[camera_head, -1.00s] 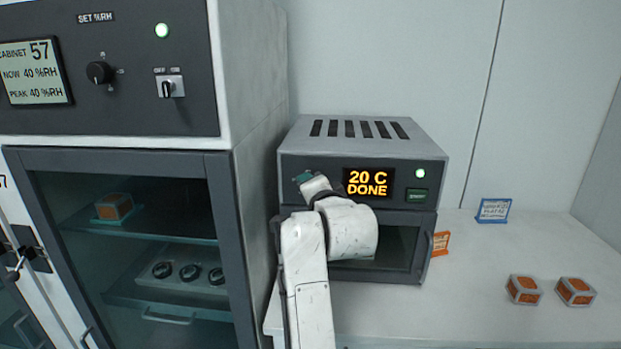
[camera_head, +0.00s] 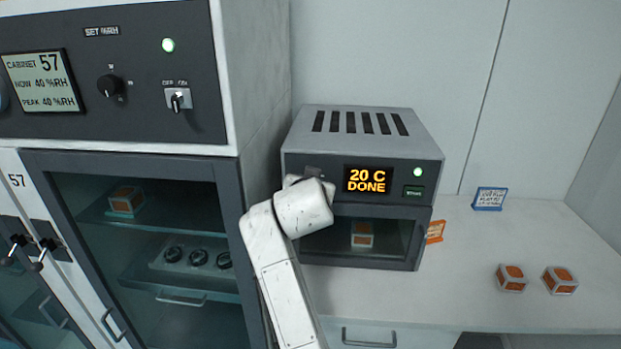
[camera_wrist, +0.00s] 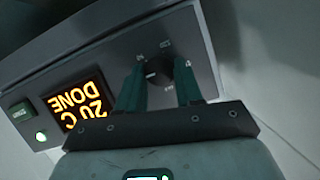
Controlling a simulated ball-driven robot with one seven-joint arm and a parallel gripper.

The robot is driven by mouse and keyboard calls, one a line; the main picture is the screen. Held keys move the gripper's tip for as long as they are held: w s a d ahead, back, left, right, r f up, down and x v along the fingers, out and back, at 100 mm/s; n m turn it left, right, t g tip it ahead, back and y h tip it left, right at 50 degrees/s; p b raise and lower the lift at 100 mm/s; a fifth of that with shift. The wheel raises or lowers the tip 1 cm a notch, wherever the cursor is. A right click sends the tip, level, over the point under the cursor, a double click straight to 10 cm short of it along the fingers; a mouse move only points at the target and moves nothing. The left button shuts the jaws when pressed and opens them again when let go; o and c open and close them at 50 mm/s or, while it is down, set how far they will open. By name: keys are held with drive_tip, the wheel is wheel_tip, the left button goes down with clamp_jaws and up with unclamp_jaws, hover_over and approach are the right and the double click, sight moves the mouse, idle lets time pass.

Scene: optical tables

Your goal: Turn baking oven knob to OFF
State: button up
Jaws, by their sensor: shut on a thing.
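The baking oven (camera_head: 370,133) stands on the bench, its display reading "20 C DONE" and its green light lit. Its dark round knob (camera_wrist: 158,73) shows in the wrist view, with small markings around it on the panel. My gripper (camera_wrist: 161,85) has its two green fingers on either side of the knob and is shut on it. In the head view my arm hides the knob and most of the gripper.
A cabinet (camera_head: 190,145) marked 57 stands close on the left. Two orange-faced cubes (camera_head: 511,278) (camera_head: 560,281) lie on the bench at right. A blue-framed sign (camera_head: 490,199) and an orange sign (camera_head: 435,232) stand near the oven.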

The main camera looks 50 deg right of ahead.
drive_tip(key=shift+w+a+f+n+g+h, duration=0.15)
drive_tip(key=shift+n+g+h, duration=0.75)
drive_tip(key=shift+n, duration=1.25)
drive_tip(key=shift+w+a+f+n+g+h, duration=0.15)
drive_tip(key=shift+n+g+h, duration=0.5)
drive_tip(key=shift+n+h, duration=1.1)
drive_tip(key=shift+w+f+n+g+h, duration=0.2)
drive_tip(key=shift+n+g+h, duration=0.45)
drive_tip(key=shift+n, duration=1.95)
drive_tip(key=shift+s, duration=0.1)
drive_tip(key=o, duration=1)
drive_tip(key=shift+o, duration=0.2)
drive_tip(key=shift+a, duration=0.15)
drive_tip(key=b+v, duration=0.2)
drive_tip(key=v, duration=0.8)
drive_tip(key=shift+a, duration=0.25)
